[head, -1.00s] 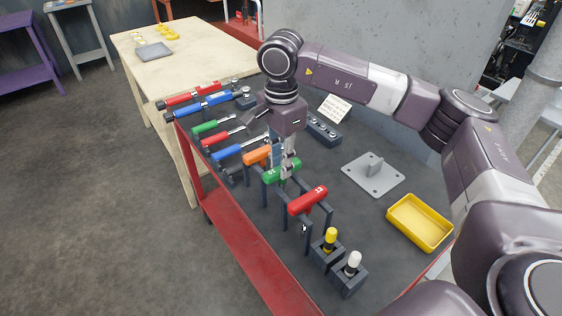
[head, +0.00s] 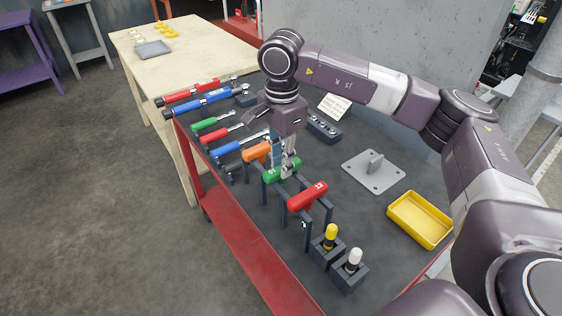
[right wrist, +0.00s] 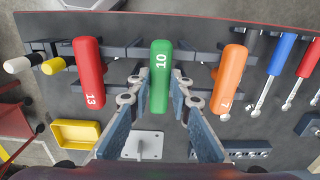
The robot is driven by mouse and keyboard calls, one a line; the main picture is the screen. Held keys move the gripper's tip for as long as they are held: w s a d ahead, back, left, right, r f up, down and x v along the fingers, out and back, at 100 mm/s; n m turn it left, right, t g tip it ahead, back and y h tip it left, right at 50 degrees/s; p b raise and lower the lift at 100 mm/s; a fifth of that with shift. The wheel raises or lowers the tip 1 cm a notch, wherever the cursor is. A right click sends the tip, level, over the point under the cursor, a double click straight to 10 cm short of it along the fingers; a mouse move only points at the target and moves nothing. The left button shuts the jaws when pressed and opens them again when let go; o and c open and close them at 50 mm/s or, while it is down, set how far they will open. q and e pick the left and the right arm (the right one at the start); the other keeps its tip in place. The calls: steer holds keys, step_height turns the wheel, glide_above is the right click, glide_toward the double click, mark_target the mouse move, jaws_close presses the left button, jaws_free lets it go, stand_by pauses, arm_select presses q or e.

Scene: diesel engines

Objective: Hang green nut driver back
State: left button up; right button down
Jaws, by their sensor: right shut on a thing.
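The green nut driver (head: 284,171), marked 10, has its handle at the rack, in line between the red nut driver (head: 307,196) marked 13 and the orange nut driver (head: 257,151). My right gripper (head: 287,166) comes down from above and is shut on the green handle. In the right wrist view the green nut driver (right wrist: 160,76) lies between the two fingertips of my right gripper (right wrist: 159,84). The rack (head: 329,213) has dark upright posts with arms. The green driver's shaft is hidden below its handle, so I cannot tell how it seats. My left gripper is not in view.
A yellow tray (head: 420,220) and a grey plate with a peg (head: 373,172) lie right of the rack. Yellow and white-handled tools (head: 331,237) stand in blocks at the front. Several wrenches and screwdrivers (head: 208,122) line the left edge. A grey wall stands behind.

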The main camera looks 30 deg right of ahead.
steer(key=c, duration=1.7)
jaws_free()
steer(key=shift+o, duration=0.2)
steer(key=o, duration=0.3)
steer(key=shift+o, duration=0.2)
steer(key=shift+r, duration=0.2)
steer(key=shift+r+p, duration=0.95)
steer(key=shift+r, duration=0.55)
steer(key=shift+r, duration=0.15)
